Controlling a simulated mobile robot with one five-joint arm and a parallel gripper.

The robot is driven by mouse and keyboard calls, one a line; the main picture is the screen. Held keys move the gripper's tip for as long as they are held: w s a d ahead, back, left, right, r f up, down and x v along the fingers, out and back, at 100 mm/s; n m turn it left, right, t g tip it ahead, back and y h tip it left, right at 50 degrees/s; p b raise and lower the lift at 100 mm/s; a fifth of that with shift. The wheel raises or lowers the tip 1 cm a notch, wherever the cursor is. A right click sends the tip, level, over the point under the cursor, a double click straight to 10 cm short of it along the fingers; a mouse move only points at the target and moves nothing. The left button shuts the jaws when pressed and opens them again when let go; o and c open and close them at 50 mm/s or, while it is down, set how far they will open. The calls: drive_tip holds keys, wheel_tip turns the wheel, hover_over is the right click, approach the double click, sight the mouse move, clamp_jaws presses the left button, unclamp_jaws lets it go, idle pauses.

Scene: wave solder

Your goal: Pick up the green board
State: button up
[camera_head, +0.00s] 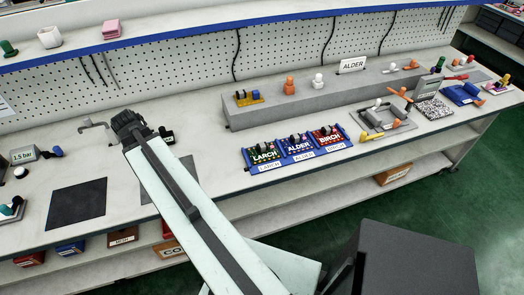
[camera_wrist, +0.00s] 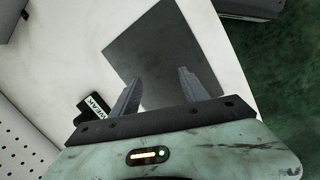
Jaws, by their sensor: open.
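The green board (camera_head: 264,153), labelled LARCH, sits at the left end of a blue rack on the bench in the head view. The blue ALDER board (camera_head: 298,145) and the red BIRCH board (camera_head: 328,136) stand beside it to the right. My gripper (camera_wrist: 158,76) is open and empty in the wrist view, its two fingers apart over a dark mat (camera_wrist: 175,45). In the head view my arm reaches to the left of the green board, and my fingertips cannot be made out there. The wrist view does not show the green board.
A small black labelled block (camera_head: 167,136) lies behind the mat; it also shows in the wrist view (camera_wrist: 94,108). A grey raised ledge (camera_head: 300,105) runs behind the rack. Another dark mat (camera_head: 77,203) lies left. Bare bench surrounds the rack's left side.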

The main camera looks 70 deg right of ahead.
drive_tip(key=s+d+r+n+g, duration=0.1)
drive_tip(key=s+d+r+n, duration=0.1)
drive_tip(key=s+d, duration=1.2)
drive_tip(key=n+g+p, duration=0.1)
drive_tip(key=n+g, duration=0.1)
approach(262, 145)
drive_tip(key=shift+h, duration=0.4)
drive_tip(key=b+x, duration=0.2)
drive_tip(key=x, duration=0.1)
drive_tip(key=b+x, duration=0.5)
drive_tip(key=x, duration=0.1)
drive_tip(key=shift+a+f+b, duration=0.2)
drive_tip(key=shift+a+b, duration=0.1)
drive_tip(key=shift+b, duration=0.05)
drive_tip(key=shift+r, duration=0.15)
drive_tip(key=shift+c, duration=0.3)
clamp_jaws()
